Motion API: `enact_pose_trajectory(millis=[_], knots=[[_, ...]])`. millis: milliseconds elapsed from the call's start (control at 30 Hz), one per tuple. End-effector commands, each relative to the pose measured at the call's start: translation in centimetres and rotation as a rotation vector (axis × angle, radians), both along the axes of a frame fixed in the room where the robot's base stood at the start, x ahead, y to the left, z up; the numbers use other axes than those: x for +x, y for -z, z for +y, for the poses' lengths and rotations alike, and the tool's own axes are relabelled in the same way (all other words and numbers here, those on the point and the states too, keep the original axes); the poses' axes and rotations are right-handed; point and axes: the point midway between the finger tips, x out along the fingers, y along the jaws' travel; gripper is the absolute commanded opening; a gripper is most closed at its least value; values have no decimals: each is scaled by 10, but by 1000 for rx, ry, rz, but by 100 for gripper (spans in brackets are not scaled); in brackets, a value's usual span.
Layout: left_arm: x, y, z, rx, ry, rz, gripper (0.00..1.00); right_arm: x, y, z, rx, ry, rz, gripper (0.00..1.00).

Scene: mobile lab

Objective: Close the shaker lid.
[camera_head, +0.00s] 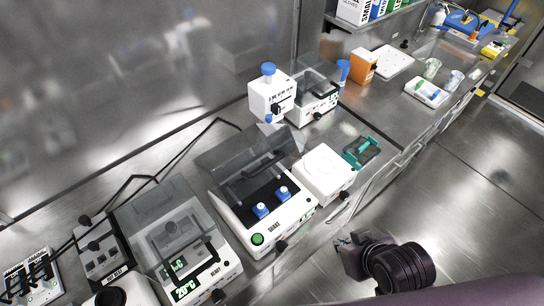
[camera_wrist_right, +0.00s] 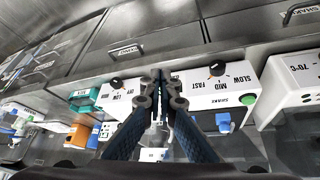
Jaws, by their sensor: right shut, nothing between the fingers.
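The shaker (camera_head: 283,232) is a white box on the bench with a dark top, a green button and a "SHAKE" label. Its grey see-through lid (camera_head: 240,150) stands raised at the back. Two small blue-capped bottles (camera_head: 262,210) sit on its top. My right gripper (camera_head: 348,250) is in front of the bench, right of the shaker and apart from it and its lid. In the right wrist view the gripper (camera_wrist_right: 160,75) is shut and empty; the shaker front (camera_wrist_right: 232,82) with its speed knob shows upside down behind the fingers. My left gripper is not in view.
A white round-topped device (camera_head: 325,170) stands right of the shaker, with a teal rack (camera_head: 362,151) beyond. A lidded heater reading 20°C (camera_head: 205,275) stands at left. A white dispenser (camera_head: 270,97) is behind. The floor (camera_head: 460,190) at right is clear.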

Motion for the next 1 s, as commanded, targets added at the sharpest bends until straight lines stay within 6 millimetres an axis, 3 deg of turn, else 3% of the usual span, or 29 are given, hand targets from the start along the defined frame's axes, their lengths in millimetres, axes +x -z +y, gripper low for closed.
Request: enact_pose_trajectory(millis=[300, 433, 600, 733, 1000], knots=[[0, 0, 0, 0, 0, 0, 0, 68, -78, 49, 135, -181, -418, 0], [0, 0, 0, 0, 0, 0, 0, 83, -127, 78, 237, -267, -613, 0], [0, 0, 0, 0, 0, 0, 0, 84, -178, 104, 360, -340, -793, 0], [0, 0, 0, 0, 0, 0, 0, 82, -197, 111, 408, -363, -854, 0], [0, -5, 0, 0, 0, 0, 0, 98, -201, 123, 420, -363, -872, 0]])
